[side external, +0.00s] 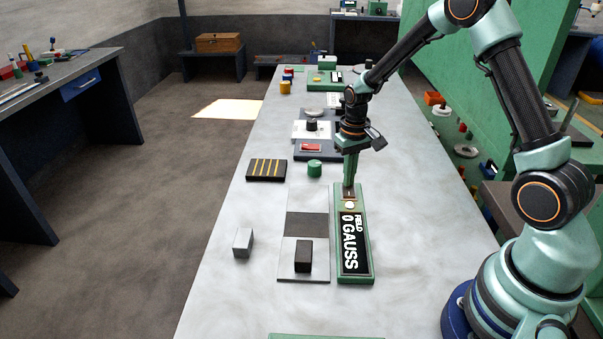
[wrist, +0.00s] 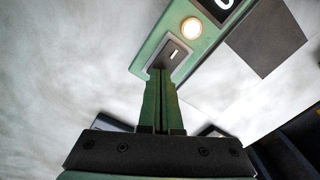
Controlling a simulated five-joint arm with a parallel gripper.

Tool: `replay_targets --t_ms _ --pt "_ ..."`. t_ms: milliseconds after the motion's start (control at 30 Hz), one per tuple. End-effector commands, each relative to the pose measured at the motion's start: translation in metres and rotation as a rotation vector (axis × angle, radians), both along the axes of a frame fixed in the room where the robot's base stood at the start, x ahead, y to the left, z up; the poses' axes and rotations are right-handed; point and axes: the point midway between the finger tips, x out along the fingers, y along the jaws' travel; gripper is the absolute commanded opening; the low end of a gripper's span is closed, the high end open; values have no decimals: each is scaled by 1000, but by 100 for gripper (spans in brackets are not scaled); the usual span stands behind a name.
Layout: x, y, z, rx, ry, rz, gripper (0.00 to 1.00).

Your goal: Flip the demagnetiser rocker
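The demagnetiser (side external: 354,272) is a long green unit on the grey bench, with a black display reading "FIELD 0 GAUSS". Its rocker (side external: 348,194) is at the far end, beyond a round pale lit lamp (side external: 350,205). In the wrist view the rocker (wrist: 174,53) is a dark piece with a white mark, in a grey surround beside the lamp (wrist: 192,28). My gripper (side external: 348,185) points down at the rocker end. Its green fingers are together with nothing between them, and the tips (wrist: 160,72) are at the near edge of the rocker surround. I cannot tell whether they touch it.
Left of the unit, a dark block (side external: 304,256) sits on a flat plate (side external: 290,275). A grey block (side external: 243,242) stands further left. A green cylinder (side external: 314,168) and a black, yellow-striped block (side external: 267,170) lie behind. The bench is clear right of the unit.

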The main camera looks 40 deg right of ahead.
Motion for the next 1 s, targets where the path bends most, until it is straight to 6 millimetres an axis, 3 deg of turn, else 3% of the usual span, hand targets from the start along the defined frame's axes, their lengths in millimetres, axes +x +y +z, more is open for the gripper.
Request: replay_targets --t_ms 267,1000 --pt "0 0 -1 0 1 0 0" --pt "0 0 52 0 -1 0 0"
